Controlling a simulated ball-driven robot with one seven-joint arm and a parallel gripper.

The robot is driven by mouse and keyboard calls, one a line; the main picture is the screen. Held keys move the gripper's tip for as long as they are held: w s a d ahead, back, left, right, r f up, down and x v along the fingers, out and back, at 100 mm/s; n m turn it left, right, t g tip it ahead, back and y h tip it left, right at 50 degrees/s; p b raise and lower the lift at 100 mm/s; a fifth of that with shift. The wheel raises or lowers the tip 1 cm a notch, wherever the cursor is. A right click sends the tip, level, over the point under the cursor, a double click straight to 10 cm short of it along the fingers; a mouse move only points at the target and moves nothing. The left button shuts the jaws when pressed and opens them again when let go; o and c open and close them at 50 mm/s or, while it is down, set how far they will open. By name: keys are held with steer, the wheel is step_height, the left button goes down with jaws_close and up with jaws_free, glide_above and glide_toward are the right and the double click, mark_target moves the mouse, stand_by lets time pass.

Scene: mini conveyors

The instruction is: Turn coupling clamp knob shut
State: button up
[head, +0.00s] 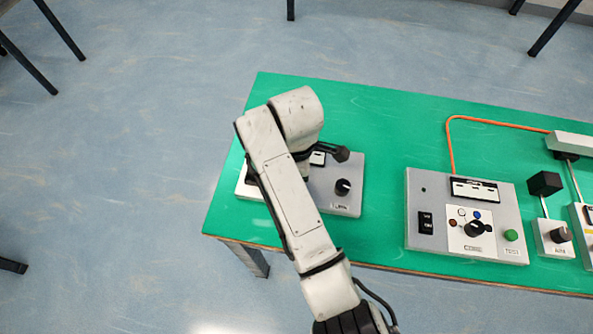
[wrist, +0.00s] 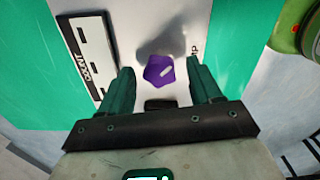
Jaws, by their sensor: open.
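The clamp knob (wrist: 158,71) is a small purple, many-sided knob with a pale mark on top. It sits on a pale panel (wrist: 135,22) in the wrist view; a partly hidden label ending in "P" is beside it. My gripper (wrist: 160,78) is open, with one green finger to the left and one to the right of the knob. Gaps show on both sides; whether the fingertips reach down to its height I cannot tell. In the head view my arm covers the gripper and the purple knob, above the left end of a grey box (head: 328,204).
The grey box carries a black knob (head: 343,187) on its right. A larger control box (head: 420,187) and a small knob box (head: 547,248) stand farther right on the green table (head: 385,115). In the wrist view a black-and-white strip (wrist: 88,52) lies left; a green round part (wrist: 289,27) is upper right.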

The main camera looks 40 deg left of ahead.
steer(key=shift+c, duration=0.2)
steer(key=c, duration=1)
steer(key=shift+r+m+p, duration=0.15)
steer(key=shift+m+p, duration=0.15)
steer(key=shift+p, duration=0.15)
steer(key=m+p, duration=0.2)
steer(key=shift+r+m, duration=0.1)
steer(key=shift+m, duration=0.3)
steer(key=m+p, duration=0.3)
steer(key=m, duration=0.2)
steer(key=m+p, duration=0.2)
steer(key=m, duration=0.3)
steer(key=shift+a, duration=0.1)
steer(key=shift+m+p, duration=0.55)
steer(key=shift+m, duration=1.65)
